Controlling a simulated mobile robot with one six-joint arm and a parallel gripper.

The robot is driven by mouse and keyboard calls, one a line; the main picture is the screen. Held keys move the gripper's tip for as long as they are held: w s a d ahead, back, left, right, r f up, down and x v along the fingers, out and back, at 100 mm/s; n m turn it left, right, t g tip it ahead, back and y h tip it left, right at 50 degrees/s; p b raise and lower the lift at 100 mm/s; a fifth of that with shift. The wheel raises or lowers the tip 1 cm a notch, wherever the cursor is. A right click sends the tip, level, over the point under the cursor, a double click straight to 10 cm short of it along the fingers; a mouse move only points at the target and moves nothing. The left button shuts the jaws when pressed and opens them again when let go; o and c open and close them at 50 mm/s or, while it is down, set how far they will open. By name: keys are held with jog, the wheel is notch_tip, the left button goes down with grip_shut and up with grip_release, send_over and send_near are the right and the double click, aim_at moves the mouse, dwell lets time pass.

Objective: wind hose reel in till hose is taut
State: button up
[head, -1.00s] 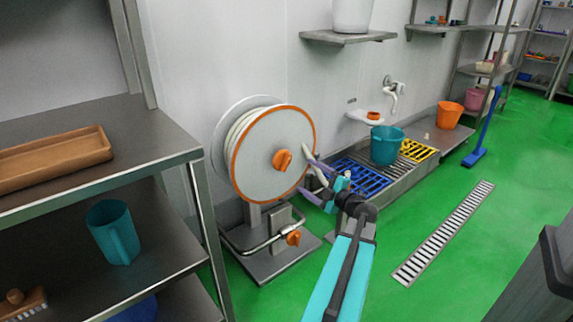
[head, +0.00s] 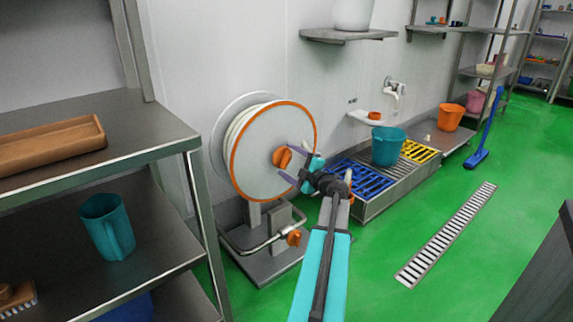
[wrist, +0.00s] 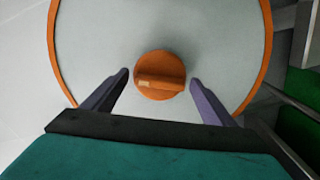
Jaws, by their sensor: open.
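The hose reel (head: 250,155) stands by the wall, a grey disc with an orange rim and pale hose wound behind it. An orange knob (head: 282,157) sits at the disc's centre. My gripper (head: 287,164) is open at the reel's face, close to the knob. In the wrist view the knob (wrist: 160,76) lies between and a little beyond the two fingertips, with a gap on each side. The reel's face (wrist: 210,35) fills most of that view. I cannot see the hose's free end or tell how tight it is.
A second orange knob (head: 294,238) is on the pipe at the reel's base (head: 268,262). A steel shelf (head: 95,165) stands close on the left. Right of the reel is a low bench with a blue grate (head: 358,180) and a teal bucket (head: 387,148).

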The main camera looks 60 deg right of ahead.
jog(key=shift+x, duration=0.8)
